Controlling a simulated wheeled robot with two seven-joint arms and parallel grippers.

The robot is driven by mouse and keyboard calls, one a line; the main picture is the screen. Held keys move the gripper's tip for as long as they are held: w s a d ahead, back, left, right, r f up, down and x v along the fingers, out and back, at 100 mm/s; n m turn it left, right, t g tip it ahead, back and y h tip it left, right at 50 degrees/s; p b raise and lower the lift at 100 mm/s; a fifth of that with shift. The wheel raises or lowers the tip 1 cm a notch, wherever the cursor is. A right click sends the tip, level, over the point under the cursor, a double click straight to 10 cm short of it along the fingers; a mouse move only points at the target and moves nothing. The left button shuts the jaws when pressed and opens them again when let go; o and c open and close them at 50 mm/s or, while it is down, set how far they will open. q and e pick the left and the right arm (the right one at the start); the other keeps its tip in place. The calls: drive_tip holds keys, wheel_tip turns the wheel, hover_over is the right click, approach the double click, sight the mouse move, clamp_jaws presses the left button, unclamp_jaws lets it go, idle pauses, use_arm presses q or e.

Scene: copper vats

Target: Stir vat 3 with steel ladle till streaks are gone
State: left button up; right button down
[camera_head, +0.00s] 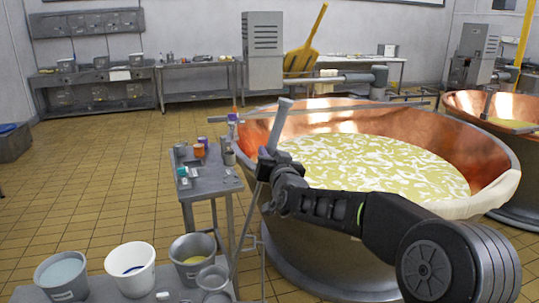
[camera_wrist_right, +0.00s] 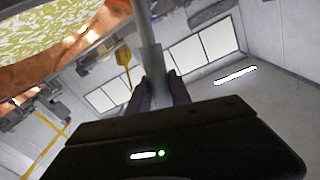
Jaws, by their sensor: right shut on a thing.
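A large copper vat (camera_head: 490,183) fills the middle right of the head view. Its pale yellow contents (camera_head: 375,165) show many white streaks. I cannot read a vat number. My right gripper (camera_head: 268,162) is shut on the steel ladle's grey handle (camera_head: 281,118), in front of the vat's near left rim. The handle also shows between the fingers (camera_wrist_right: 160,92) in the right wrist view (camera_wrist_right: 150,60). A thin rod runs down from the grip towards a round steel bowl at lower left, seemingly the ladle's own, outside the vat. My left gripper is out of view.
A small side table (camera_head: 213,185) with jars and small items stands left of the vat. Several buckets, one of them white (camera_head: 131,268), stand at front left. A second copper vat (camera_head: 520,107) is at right. A grey motor box (camera_head: 263,50) and arm overhang the vat.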

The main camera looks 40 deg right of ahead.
drive_tip(key=shift+r+p, duration=2.55)
drive_tip(key=shift+r, duration=1)
